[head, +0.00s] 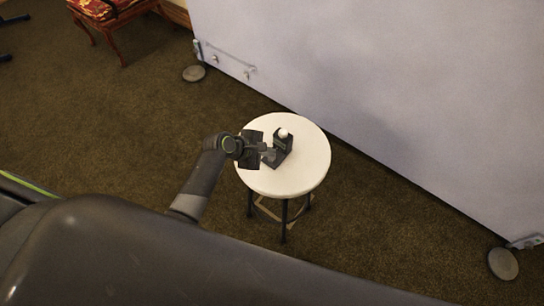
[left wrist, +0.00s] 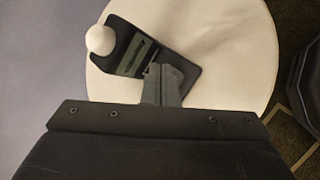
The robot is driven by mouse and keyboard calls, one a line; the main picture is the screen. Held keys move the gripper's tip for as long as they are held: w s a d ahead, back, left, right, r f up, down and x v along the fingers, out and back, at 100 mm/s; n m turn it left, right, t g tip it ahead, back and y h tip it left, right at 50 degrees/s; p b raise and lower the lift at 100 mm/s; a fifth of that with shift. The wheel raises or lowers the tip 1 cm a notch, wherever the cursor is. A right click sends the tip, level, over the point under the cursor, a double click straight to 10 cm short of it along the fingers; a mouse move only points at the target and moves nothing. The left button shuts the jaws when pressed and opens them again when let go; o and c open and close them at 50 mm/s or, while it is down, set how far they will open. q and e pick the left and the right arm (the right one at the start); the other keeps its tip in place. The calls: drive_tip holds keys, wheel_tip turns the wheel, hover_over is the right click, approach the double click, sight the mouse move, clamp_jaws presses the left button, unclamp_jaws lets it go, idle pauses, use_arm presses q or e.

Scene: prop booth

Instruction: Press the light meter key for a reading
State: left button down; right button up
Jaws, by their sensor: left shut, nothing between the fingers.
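The light meter (head: 284,141) is a small black device with a white ball at its top end, on the round white stool top (head: 300,180). In the left wrist view the meter (left wrist: 124,45) lies with its white ball to the upper left and dark greenish panels on its face. My left gripper (head: 268,153) is shut and empty, its fingertips at the meter's lower part. In the left wrist view the fingertips (left wrist: 163,84) overlap the meter's lower end; I cannot tell whether they touch it. The key is not clearly visible, perhaps behind the fingers. My right gripper is not in view.
A large pale panel (head: 380,90) on round feet (head: 503,264) stands close behind and right of the stool. Brown carpet (head: 110,120) is clear to the left.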

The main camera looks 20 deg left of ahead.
sight(269, 159)
use_arm(q)
drive_tip(key=shift+f, duration=0.1)
drive_tip(key=shift+f, duration=0.3)
drive_tip(key=shift+f, duration=0.45)
idle(0.8)
drive_tip(key=shift+r, duration=0.1)
drive_tip(key=shift+r+p, duration=0.75)
drive_tip(key=shift+p, duration=0.35)
wheel_tip(269, 159, up, 5)
drive_tip(key=p, duration=0.6)
